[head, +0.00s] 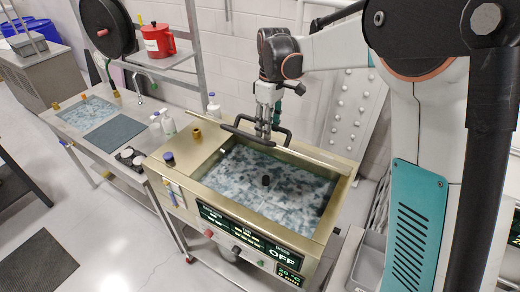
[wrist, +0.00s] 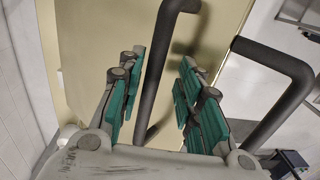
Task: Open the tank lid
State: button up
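The brass-coloured tank (head: 195,150) stands in the middle of the head view. A brass strip along the back, apparently the lid's edge (head: 310,155), carries dark handle bars (head: 243,133). In the wrist view a brass panel (wrist: 105,30) lies behind two dark bent bars. My gripper (head: 265,128) is at the handle. In the wrist view its teal-padded fingers (wrist: 162,95) are apart, with one dark bar (wrist: 153,90) between them and a gap on the right.
A bench with a second mottled basin (head: 88,112) and bottles (head: 167,122) stands to the left. A red container (head: 158,40) sits on a shelf above. A perforated metal panel (head: 355,110) is behind the tank. Open floor (head: 120,235) lies at the front left.

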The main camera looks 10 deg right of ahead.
jog(key=s+a+f+b, duration=0.1)
jog(key=s+a+f, duration=0.2)
jog(key=f, duration=0.1)
jog(key=shift+s+f+b, duration=0.3)
jog(key=shift+f+b, duration=0.1)
